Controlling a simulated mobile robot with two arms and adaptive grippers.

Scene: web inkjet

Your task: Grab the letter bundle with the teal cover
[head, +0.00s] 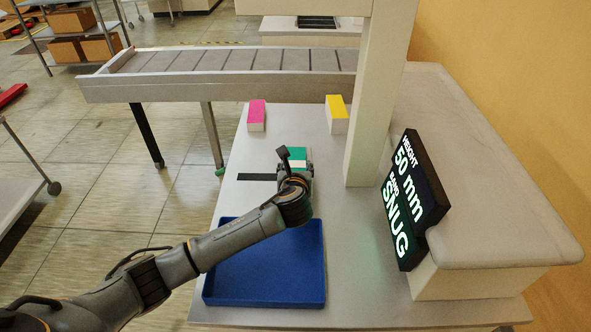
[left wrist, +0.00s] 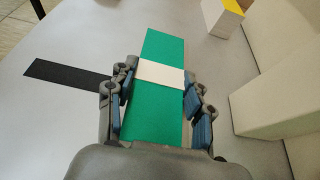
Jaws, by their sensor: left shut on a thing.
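The letter bundle with the teal cover (head: 297,153) is on the grey table, with a white band across it. In the left wrist view the teal bundle (left wrist: 165,48) lies lengthwise between the fingers, its far end sticking out beyond them. My left gripper (head: 298,168) is shut on the bundle, with blue pads along its sides near the white band (left wrist: 160,74). My arm hides part of the bundle in the head view. I cannot tell whether it is clear of the table. My right gripper is not in view.
A pink-topped bundle (head: 256,112) and a yellow-topped bundle (head: 337,112) stand farther back. A black strip (head: 257,177) lies left of the teal bundle. A blue tray (head: 263,275) is in front. A white post (head: 372,110) and a sign reading "50 mm" and "SNUG" (head: 413,200) stand right.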

